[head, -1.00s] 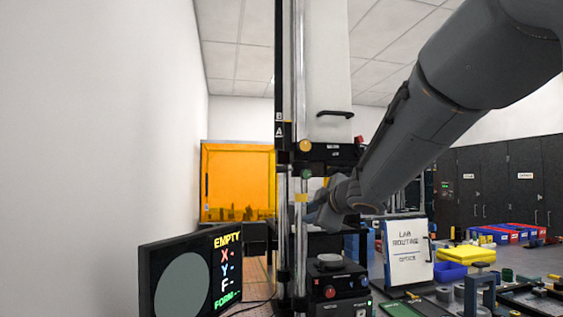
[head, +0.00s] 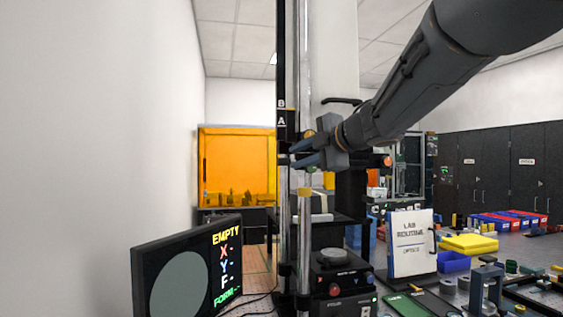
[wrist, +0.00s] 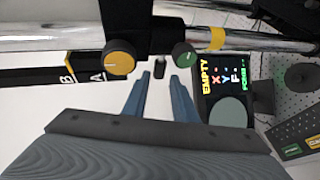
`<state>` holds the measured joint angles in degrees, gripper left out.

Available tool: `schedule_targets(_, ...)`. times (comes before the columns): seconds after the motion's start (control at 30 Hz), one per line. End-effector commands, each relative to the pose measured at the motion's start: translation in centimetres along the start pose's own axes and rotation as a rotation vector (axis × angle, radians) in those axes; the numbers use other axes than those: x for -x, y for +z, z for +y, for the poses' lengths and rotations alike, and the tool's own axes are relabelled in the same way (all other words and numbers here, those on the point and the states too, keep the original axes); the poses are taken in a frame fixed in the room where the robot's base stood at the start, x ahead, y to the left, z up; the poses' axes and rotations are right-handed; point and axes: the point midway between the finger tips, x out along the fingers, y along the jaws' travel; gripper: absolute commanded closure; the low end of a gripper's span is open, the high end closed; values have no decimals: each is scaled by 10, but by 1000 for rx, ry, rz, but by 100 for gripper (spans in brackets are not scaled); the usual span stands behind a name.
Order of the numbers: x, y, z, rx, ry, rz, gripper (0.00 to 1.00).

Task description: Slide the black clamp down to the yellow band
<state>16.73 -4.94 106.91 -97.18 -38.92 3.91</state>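The black clamp (wrist: 150,28) sits on the bright metal column (wrist: 60,38) in the wrist view, with a yellow knob (wrist: 118,56), a green knob (wrist: 184,54) and a short black stub (wrist: 160,68) between them. In the head view my gripper partly hides the clamp, which is near the letter A. The yellow band (head: 304,191) is on the column below the clamp; it also shows in the wrist view (wrist: 216,38). My gripper (head: 294,156) is open at the clamp's height. In the wrist view its fingertips (wrist: 160,78) are apart, either side of the stub's end; contact cannot be told.
A dark monitor (head: 190,268) stands at the left front. A black box with knobs (head: 342,280) is at the column's foot. A white sign (head: 410,243), a blue bin (head: 452,262) and a grey stand (head: 486,285) are to the right.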

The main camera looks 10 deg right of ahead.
Motion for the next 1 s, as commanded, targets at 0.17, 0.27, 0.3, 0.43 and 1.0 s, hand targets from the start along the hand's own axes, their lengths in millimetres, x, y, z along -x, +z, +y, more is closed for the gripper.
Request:
schedule_targets(0.17,-17,1,0,2,-3,2,75)
schedule_targets(0.27,-32,2,0,1,-3,0,75)
schedule_targets(0.3,-38,2,1,1,-2,0,75)
schedule_targets(0.43,-57,2,0,1,-2,-1,75)
schedule_targets(1.0,-76,1,0,2,-1,0,87)
